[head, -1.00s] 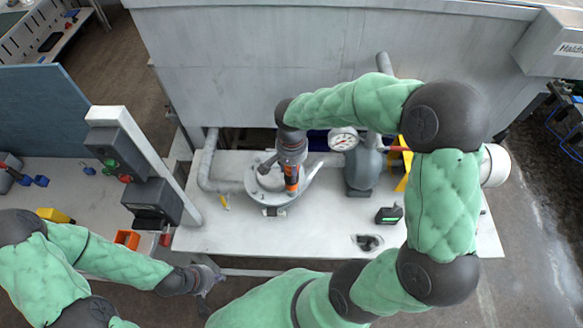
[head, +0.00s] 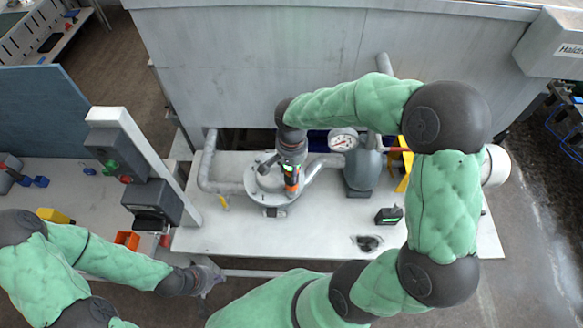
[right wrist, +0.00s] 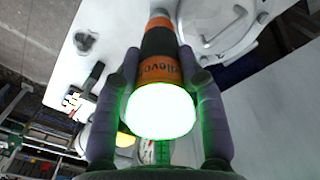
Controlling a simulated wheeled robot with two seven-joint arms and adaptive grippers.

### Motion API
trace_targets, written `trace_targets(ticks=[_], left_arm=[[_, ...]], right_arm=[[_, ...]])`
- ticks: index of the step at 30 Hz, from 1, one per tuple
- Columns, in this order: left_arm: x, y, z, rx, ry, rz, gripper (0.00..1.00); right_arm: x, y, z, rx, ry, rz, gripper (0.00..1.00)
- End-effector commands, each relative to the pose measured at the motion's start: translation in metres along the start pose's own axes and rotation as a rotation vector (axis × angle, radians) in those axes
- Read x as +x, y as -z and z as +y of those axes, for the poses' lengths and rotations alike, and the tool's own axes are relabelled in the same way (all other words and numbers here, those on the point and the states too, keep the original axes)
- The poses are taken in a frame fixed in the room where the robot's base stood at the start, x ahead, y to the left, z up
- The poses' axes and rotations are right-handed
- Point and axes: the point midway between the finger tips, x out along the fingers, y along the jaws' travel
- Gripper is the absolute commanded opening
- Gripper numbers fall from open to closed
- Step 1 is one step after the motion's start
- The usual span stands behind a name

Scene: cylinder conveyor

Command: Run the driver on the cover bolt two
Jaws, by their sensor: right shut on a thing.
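The driver (head: 291,181), orange and black, is in my right gripper (head: 291,168), above the right part of the round grey cover (head: 258,189). In the right wrist view the fingers of my right gripper (right wrist: 160,75) are closed on both sides of the driver (right wrist: 157,70). Its near end glows white with a green rim. The driver's tip and cover bolt two are hidden or too small to tell, so contact cannot be seen. The cover's rim also shows in the right wrist view (right wrist: 215,28). My left gripper (head: 207,279) is at the table's front left edge, away from the cover; its fingers are unclear.
A pressure gauge (head: 343,141) and a grey vessel (head: 362,172) stand right of the cover. A pipe (head: 207,165) runs on its left. A small black device with a green display (head: 389,215) lies at the front right. The table's front middle is clear.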

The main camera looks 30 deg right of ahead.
Motion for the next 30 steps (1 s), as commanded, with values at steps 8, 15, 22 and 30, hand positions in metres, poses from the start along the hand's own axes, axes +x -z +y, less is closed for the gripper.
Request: trace_targets(ticks=[8,15,22,30], left_arm=[[-0.009,0.000,0.003,0.000,0.000,0.000,0.00],[-0.016,-0.001,0.006,0.000,0.000,0.000,0.00],[-0.017,-0.001,0.006,0.000,0.000,0.000,0.00],[-0.018,-0.001,0.006,0.000,0.000,0.000,0.00]], right_arm=[[-0.017,0.001,-0.001,0.001,0.003,0.004,0.00],[-0.029,0.002,-0.001,0.001,0.004,0.005,0.00],[-0.032,0.002,-0.001,0.001,0.004,0.004,0.00],[-0.034,0.002,-0.001,0.001,0.004,0.005,0.00]])
